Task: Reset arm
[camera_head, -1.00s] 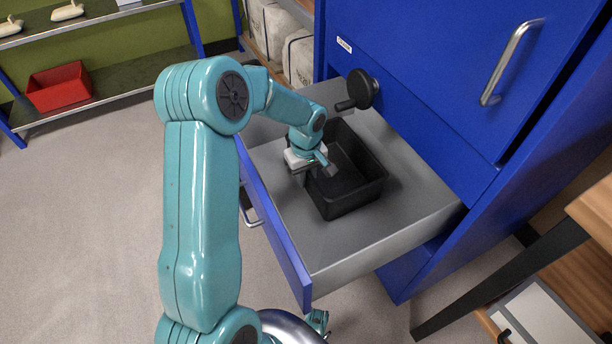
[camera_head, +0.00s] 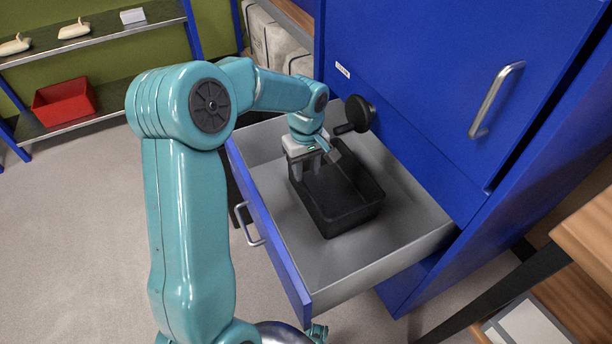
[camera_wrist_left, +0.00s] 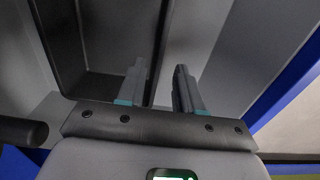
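My left gripper (camera_head: 306,174) points down over the far left end of a black bin (camera_head: 345,222). The bin sits in the open grey drawer (camera_head: 405,240) of a blue cabinet (camera_head: 420,90). Whether the fingers touch the bin's wall, I cannot tell. My right gripper is not in view.
A black knob (camera_head: 360,113) juts from the cabinet close to my left wrist. The drawer front (camera_head: 270,232) has a metal handle. A shelf (camera_head: 90,120) with a red bin (camera_head: 64,103) stands at the back left. Open floor (camera_head: 70,250) lies left of my arm.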

